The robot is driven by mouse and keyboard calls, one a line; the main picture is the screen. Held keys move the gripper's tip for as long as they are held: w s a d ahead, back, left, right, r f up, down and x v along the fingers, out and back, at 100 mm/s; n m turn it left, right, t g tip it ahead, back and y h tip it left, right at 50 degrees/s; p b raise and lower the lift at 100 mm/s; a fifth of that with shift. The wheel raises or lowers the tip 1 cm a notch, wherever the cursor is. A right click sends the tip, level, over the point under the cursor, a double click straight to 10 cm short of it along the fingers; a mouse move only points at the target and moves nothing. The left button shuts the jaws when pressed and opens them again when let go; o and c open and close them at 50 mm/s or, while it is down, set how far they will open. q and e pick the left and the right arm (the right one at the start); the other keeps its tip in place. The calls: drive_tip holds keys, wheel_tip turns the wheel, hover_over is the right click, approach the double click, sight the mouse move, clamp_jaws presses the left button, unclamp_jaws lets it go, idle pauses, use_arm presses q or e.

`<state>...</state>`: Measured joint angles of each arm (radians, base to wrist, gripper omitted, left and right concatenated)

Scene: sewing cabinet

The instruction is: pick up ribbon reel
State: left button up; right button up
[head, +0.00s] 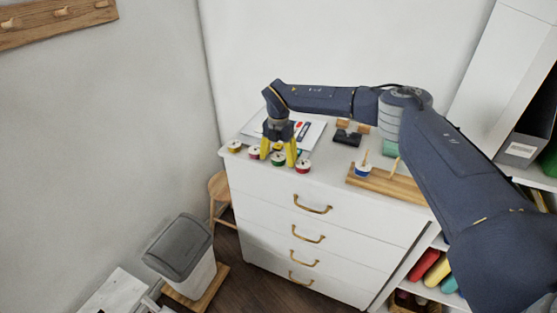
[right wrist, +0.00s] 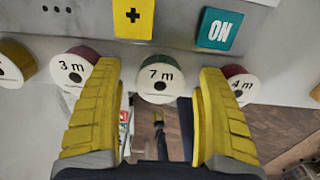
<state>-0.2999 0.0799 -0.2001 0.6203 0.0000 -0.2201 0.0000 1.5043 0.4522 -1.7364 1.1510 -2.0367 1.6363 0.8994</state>
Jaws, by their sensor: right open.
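Several ribbon reels with white faces stand in a row along the front left of the white cabinet top. The green reel marked 7 m (right wrist: 160,83) shows between the fingertips of my right gripper (right wrist: 158,72) in the right wrist view. It also shows in the head view (head: 277,159), below my right gripper (head: 279,155). The fingers are open, one on each side of it; I cannot tell whether they touch it. The 3 m reel (right wrist: 73,70) and a yellow reel (right wrist: 12,66) are to its left, the red 4 m reel (right wrist: 240,86) to its right.
A pale panel (head: 312,134) with a yellow plus button (right wrist: 133,17) and a teal ON button (right wrist: 219,29) lies behind the reels. A wooden board (head: 400,187) holds a blue spool (head: 363,170) at right. A black object (head: 347,137) sits further back.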

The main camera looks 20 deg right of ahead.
drive_tip(key=c, duration=1.2)
drive_tip(key=shift+r, duration=0.1)
